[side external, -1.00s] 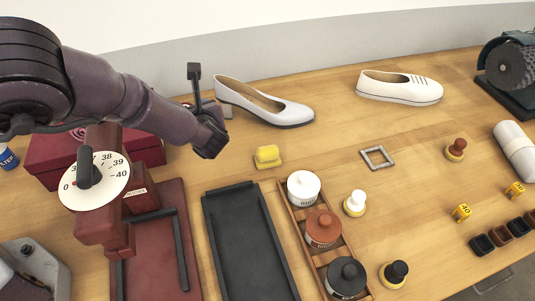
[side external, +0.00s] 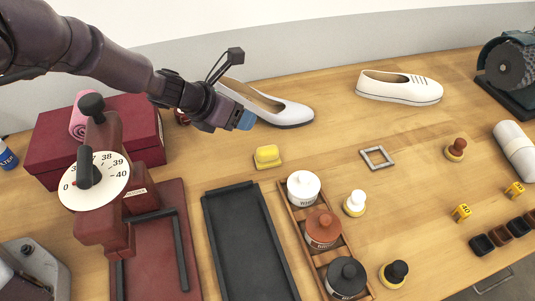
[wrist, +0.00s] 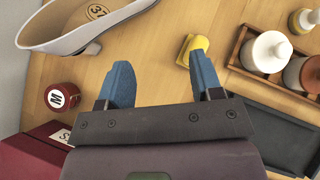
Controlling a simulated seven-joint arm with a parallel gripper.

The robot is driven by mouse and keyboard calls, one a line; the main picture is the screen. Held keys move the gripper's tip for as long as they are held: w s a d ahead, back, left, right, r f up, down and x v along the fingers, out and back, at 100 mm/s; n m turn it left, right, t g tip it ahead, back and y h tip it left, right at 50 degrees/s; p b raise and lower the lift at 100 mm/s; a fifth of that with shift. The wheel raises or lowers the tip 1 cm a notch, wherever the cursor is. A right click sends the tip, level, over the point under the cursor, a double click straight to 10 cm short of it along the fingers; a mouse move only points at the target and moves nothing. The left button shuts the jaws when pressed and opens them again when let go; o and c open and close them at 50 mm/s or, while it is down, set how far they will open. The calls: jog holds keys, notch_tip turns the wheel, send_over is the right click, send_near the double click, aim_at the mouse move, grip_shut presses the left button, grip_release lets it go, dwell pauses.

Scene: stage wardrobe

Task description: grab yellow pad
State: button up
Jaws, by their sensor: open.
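The yellow pad (side external: 267,156) lies on the wooden table, just beyond the black tray and left of the wooden rack of jars. In the wrist view the yellow pad (wrist: 188,49) is just beyond the tip of the right finger, which overlaps its lower edge in the picture. My gripper (side external: 245,122) is above the table, up and left of the pad in the side view, in front of the white heeled shoe. In the wrist view my gripper (wrist: 158,58) has its two blue fingers spread wide with nothing between them.
The heeled shoe (side external: 262,105) is close behind my gripper. The black tray (side external: 245,240) and wooden rack (side external: 297,212) with jars stand in front of the pad. A red box (side external: 60,140) and sizing device (side external: 110,190) stand at left. Table right of the pad is clear up to a grey square frame (side external: 378,157).

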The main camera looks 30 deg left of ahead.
jog(key=d+r+m+h, duration=0.4)
jog(key=r+m+h, duration=0.2)
jog(key=m, duration=0.1)
send_near(271, 148)
jog(key=shift+t+h, duration=0.3)
jog(key=shift+t, duration=0.1)
jog(key=x, duration=0.5)
jog(key=shift+f, duration=0.45)
jog(key=shift+x, duration=2.55)
jog(key=c, duration=1)
